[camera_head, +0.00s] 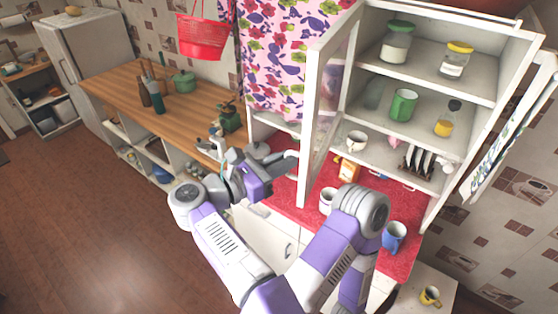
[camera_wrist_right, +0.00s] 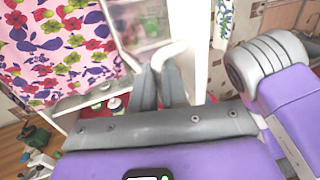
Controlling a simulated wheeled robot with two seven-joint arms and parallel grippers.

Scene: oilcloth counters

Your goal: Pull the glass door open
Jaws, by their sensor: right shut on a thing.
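The glass door (camera_head: 308,120) of the white wall cabinet (camera_head: 440,75) stands swung well outward, so the shelves behind it show. Its white frame shows edge-on in the head view, and it shows in the right wrist view too (camera_wrist_right: 188,35). My right gripper (camera_head: 287,161) is beside the door's outer edge, at its lower part. In the right wrist view, its two grey fingers (camera_wrist_right: 159,82) are shut on the white curved door handle (camera_wrist_right: 170,54). My left gripper is not in view.
The red counter (camera_head: 285,192) below holds a white mug (camera_head: 327,201) and a blue mug (camera_head: 395,237). Jars, a green mug (camera_head: 403,105) and plates stand on the shelves. A floral curtain (camera_head: 285,60) hangs left of the door. The floor at left is clear.

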